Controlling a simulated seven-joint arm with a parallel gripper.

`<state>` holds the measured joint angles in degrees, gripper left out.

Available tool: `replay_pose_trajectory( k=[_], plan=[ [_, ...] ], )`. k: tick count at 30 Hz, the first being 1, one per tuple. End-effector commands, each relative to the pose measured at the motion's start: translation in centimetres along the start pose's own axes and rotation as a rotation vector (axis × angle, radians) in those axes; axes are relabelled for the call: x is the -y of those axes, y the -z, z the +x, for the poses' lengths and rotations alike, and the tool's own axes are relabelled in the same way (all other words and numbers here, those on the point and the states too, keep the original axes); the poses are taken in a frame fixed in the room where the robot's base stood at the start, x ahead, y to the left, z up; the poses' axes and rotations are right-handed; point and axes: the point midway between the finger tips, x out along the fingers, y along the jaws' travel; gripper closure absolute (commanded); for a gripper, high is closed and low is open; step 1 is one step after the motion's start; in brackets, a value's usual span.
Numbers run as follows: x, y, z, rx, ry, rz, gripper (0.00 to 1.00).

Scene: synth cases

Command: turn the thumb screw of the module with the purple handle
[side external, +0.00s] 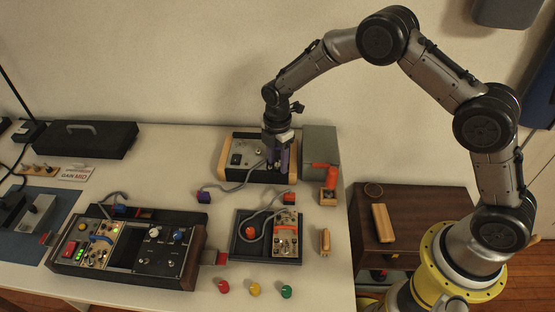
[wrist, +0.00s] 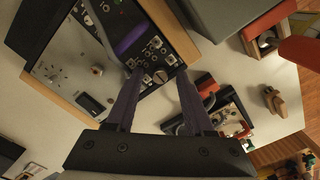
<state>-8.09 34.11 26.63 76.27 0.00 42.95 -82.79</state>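The module with the purple handle (wrist: 130,38) sits in the wood-sided case (wrist: 182,38) in the wrist view. Its dark face carries several small round metal fittings beside the handle. Which one is the thumb screw is too small to tell. In the side external view this case (side external: 236,154) stands at the back of the table, and my gripper hides the module. My gripper (wrist: 160,72) is open and empty, its two dark purple fingers spread apart and pointing down at the module's fittings. In the side external view my gripper (side external: 279,170) is over the right part of the case.
A grey box (side external: 320,146) and an orange-red object (side external: 325,178) stand close to the right. A black tray (side external: 240,250) with a module and cable lies in front. A larger wood-sided case (side external: 190,262) is front left. Round knobs (side external: 254,289) lie at the front.

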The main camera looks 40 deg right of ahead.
Motion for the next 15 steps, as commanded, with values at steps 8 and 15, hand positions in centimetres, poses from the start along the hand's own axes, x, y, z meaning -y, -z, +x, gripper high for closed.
replay_pose_trajectory(
  k=[8, 15],
  plan=[
    [-0.1, 0.0, -0.8, 0.000, -0.001, 0.000, 0.47],
    [-0.1, 0.0, -5.1, -0.001, -0.005, 0.000, 0.47]
  ],
)
